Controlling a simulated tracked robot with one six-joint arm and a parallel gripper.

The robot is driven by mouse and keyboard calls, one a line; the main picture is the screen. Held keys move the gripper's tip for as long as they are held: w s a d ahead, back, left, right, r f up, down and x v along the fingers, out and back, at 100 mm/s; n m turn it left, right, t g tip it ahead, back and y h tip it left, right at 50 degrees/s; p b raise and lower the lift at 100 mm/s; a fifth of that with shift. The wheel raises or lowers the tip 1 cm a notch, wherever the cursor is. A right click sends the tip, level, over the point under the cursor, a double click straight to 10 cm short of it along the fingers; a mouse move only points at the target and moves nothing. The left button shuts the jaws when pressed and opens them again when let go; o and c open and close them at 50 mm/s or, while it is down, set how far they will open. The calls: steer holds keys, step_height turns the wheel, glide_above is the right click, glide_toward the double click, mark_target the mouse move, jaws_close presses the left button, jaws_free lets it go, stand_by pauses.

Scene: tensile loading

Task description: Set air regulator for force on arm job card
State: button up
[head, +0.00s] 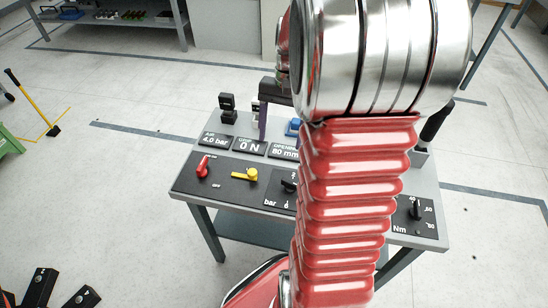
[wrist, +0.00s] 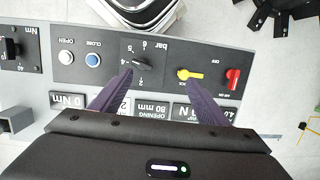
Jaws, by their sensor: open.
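The air regulator is a black knob (wrist: 137,62) on a dial marked bar in the wrist view, its pointer near 4. It also shows in the head view (head: 288,186), partly behind my arm. The air display (head: 215,140) reads 4.0 bar, the grip display (head: 250,146) 0 N and the opening display (head: 284,152) 80 mm. My gripper (wrist: 156,79) is open and empty over the panel, its purple fingers wide apart. The left fingertip shows close by the knob, the right one near the yellow lever. Contact cannot be told. I cannot make out a job card.
A yellow lever (wrist: 190,75) and a red lever (wrist: 233,78) sit beside the regulator. White (wrist: 66,57) and blue (wrist: 93,60) buttons and an Nm knob (wrist: 12,47) are on its other side. My arm hides the table's middle in the head view.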

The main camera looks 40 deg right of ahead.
steer(key=s+d+f+m+y, duration=0.1)
steer(key=d+f+m+y, duration=0.1)
steer(key=d+f, duration=0.3)
steer(key=shift+s+d+f+m+g, duration=0.25)
steer(key=shift+d+m+g, duration=0.15)
steer(key=shift+d, duration=0.6)
steer(key=x, duration=1.3)
steer(key=shift+a+f, duration=0.2)
steer(key=shift+f, duration=0.15)
steer(key=shift+c, duration=0.4)
steer(key=c, duration=1)
steer(key=shift+o, duration=0.2)
steer(key=shift+m+t, duration=0.3)
steer(key=shift+m, duration=0.4)
steer(key=shift+d, duration=0.1)
